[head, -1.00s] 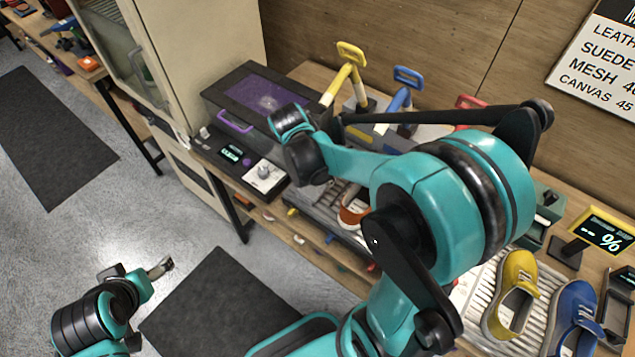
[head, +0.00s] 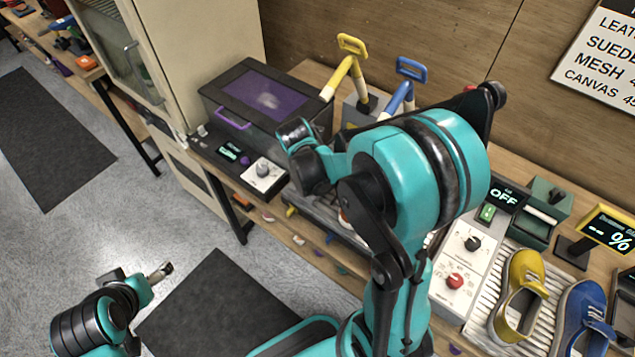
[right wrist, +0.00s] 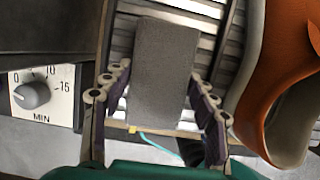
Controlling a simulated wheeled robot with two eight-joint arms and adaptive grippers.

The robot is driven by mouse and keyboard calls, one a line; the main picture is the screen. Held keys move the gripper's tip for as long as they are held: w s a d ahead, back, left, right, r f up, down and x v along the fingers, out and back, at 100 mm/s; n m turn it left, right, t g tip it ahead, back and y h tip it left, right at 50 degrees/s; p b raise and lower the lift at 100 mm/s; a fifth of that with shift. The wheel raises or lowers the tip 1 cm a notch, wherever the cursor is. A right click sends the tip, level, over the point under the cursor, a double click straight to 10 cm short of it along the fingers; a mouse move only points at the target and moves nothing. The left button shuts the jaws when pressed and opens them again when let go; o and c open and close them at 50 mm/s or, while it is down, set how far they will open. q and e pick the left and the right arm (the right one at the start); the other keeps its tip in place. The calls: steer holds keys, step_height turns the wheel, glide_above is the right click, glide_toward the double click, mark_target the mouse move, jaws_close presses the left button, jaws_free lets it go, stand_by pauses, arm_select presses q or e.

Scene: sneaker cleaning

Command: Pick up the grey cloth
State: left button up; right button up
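The grey cloth (right wrist: 166,75) shows in the right wrist view as a dark grey rectangular pad in front of metal slats. My right gripper (right wrist: 160,76) has its two fingers apart, one along each side of the cloth. The gap at the fingertips is small, and I cannot tell if they touch it. In the head view my right arm hides the cloth and the right gripper. My left gripper (head: 161,273) is at the lower left, over the floor and away from the bench. Its fingers look close together, but it is too small to tell.
In the right wrist view an orange shoe (right wrist: 268,85) stands close on the right and a timer dial (right wrist: 33,95) on the left.

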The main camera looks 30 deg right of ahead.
steer(key=shift+a+r, duration=0.1)
stand_by(0.3)
steer(key=shift+a+r+p, duration=0.1)
steer(key=shift+r+p, duration=0.2)
step_height(320, 180, up, 7)
steer(key=p, duration=0.2)
steer(key=shift+s+f+p, duration=0.1)
steer(key=shift+f+p, duration=0.1)
steer(key=shift+p, duration=0.15)
steer(key=s+a, duration=0.2)
steer(key=a, duration=0.4)
steer(key=s+a+p, duration=0.1)
steer(key=s+a, duration=0.2)
steer(key=a, duration=0.3)
steer(key=s+a, duration=0.2)
steer(key=a, duration=0.4)
steer(key=shift+s+a+f+p, duration=0.1)
steer(key=shift+s+f+p, duration=0.15)
steer(key=shift+p, duration=0.1)
steer(key=shift+o, duration=0.2)
